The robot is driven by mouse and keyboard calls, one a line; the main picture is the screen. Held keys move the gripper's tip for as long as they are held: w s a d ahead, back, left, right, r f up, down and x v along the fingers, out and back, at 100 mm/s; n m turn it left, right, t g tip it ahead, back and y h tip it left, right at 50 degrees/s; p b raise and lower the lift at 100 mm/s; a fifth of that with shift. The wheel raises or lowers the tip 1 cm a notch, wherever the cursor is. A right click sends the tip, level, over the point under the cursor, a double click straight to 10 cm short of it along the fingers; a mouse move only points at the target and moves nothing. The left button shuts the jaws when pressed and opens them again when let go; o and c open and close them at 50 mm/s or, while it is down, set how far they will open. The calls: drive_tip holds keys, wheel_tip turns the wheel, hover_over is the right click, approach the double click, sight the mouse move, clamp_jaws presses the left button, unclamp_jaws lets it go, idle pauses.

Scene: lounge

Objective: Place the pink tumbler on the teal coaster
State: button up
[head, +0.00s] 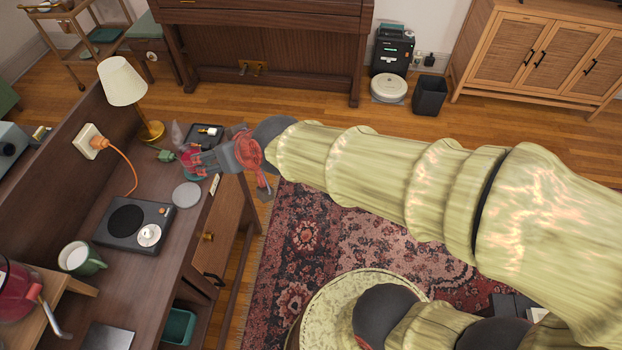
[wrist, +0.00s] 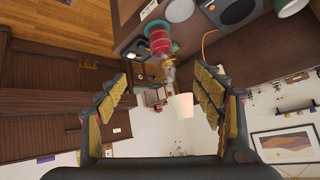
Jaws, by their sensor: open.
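The pink tumbler (wrist: 158,40) shows upside down in the wrist view, beyond my fingertips and near the middle of the gap between them. A teal rim (wrist: 151,23), apparently the teal coaster, shows at its base; I cannot tell exactly how the tumbler rests on it. In the head view the tumbler (head: 187,157) is a pink patch on the desk, largely hidden by my gripper (head: 196,160). My gripper is open, its two fingers spread wide in the wrist view (wrist: 160,76), with nothing held between them.
On the dark desk (head: 165,215) are a grey disc (head: 187,195), a black dish (head: 206,135), a small green object (head: 167,155), a lamp (head: 123,82), a record player (head: 135,228) and a green mug (head: 83,258). The orange cord runs near the lamp.

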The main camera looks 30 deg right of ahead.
drive_tip(key=s+d+r+g+h, duration=0.1)
drive_tip(key=s+d, duration=0.5)
drive_tip(key=s, duration=0.2)
drive_tip(key=s+d+r+m+g+h, duration=0.1)
drive_tip(key=s+d+g+h, duration=0.1)
drive_tip(key=s+d, duration=0.4)
drive_tip(key=s, duration=0.3)
drive_tip(key=shift+d, duration=0.15)
drive_tip(key=shift+r, duration=0.1)
